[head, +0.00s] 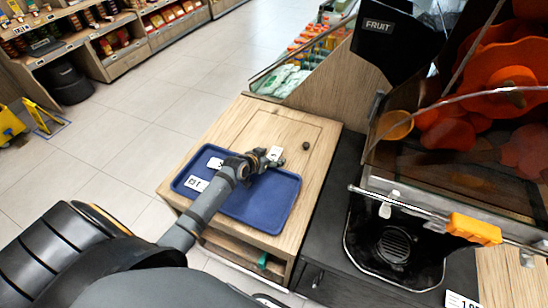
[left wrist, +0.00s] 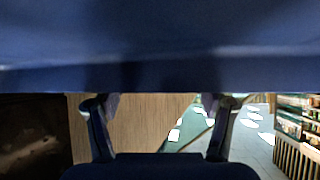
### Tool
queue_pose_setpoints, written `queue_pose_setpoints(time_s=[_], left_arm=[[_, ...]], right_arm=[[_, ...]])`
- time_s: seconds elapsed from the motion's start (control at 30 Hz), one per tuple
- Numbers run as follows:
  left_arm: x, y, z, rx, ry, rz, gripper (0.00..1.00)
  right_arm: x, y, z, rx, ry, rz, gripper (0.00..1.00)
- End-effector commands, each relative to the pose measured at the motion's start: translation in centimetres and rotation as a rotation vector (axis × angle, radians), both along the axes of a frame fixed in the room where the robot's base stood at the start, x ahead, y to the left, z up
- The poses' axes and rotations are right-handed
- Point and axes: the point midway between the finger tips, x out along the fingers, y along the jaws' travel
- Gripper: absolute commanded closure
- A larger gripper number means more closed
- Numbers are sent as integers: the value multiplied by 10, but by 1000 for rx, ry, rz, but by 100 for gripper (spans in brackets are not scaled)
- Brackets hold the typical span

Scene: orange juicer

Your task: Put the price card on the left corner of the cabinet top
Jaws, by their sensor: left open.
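The wooden cabinet top (head: 322,134) carries a blue tray (head: 283,204). White cards with dark print lie on the tray: one near its left edge (head: 195,183) and one farther back (head: 215,163), partly beside my arm. Another small white card (head: 275,153) shows right at my left gripper's tip, by the tray's far edge; I cannot tell whether it touches the fingers. My left gripper (head: 264,160) is open, low over the tray's far right part. In the left wrist view its two fingers (left wrist: 160,105) are apart, with no card visible between them and a blue surface filling the top.
A small dark round object (head: 306,145) sits on the cabinet top right of the gripper. The orange juicer (head: 450,130) stands close on the right. A bottle display (head: 312,45) is behind the cabinet. Bare wood surrounds the tray at the back and right.

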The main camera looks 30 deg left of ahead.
Motion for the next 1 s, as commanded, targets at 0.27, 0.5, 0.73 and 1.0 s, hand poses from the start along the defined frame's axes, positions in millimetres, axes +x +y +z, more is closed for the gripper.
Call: queue_pose_setpoints(time_s=[0.27,0.5,0.73,1.0], left_arm=[[1,0,0,1,0,-1,38],[0,0,0,1,0,-1,71],[1,0,0,1,0,-1,87],[1,0,10,1,-2,-1,87]], right_arm=[[1,0,0,0,-2,0,38],[1,0,0,0,-2,0,38],[1,0,0,0,-2,0,38],[1,0,1,0,-2,0,38]])
